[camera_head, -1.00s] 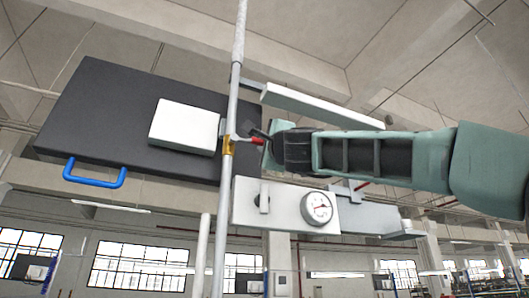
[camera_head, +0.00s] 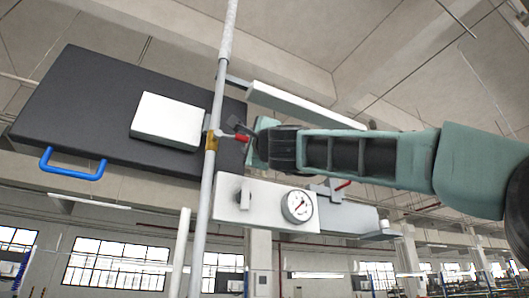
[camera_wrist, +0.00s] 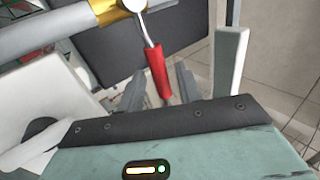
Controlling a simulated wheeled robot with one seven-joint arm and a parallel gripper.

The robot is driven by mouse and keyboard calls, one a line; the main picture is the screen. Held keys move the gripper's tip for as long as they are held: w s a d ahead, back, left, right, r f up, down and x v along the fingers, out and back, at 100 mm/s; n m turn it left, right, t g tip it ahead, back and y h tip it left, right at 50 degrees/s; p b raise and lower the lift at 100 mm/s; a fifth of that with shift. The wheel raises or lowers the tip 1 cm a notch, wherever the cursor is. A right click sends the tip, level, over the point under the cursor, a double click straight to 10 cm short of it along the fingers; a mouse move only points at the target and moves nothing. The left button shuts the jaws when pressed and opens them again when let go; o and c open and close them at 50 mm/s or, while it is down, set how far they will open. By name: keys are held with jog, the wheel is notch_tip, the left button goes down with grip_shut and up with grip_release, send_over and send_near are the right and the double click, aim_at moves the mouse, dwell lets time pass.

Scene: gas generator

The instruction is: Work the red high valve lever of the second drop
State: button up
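The red valve lever (camera_head: 242,138) sticks out to the right from a brass valve (camera_head: 212,140) on the thin upright pipe. In the wrist view the red lever (camera_wrist: 157,72) hangs from a silver stem below the brass fitting (camera_wrist: 104,10). My gripper (camera_head: 247,132) is right at the lever's free end, coming from the right. In the wrist view my gripper (camera_wrist: 160,88) has its two grey fingers apart, one on each side of the lever's end. Small gaps show beside the lever, so I see no grip on it.
A dark panel (camera_head: 70,110) with a white box (camera_head: 167,121) and blue handle (camera_head: 73,174) stands left of the pipe (camera_head: 201,215). A white block (camera_head: 265,211) with a round gauge (camera_head: 298,205) lies below my arm. A white bar (camera_head: 305,106) runs just above it.

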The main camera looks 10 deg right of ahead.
jog(key=b+v, duration=0.8)
jog(key=v, duration=0.8)
jog(key=shift+s+d, duration=0.1)
jog(key=shift+d, duration=0.05)
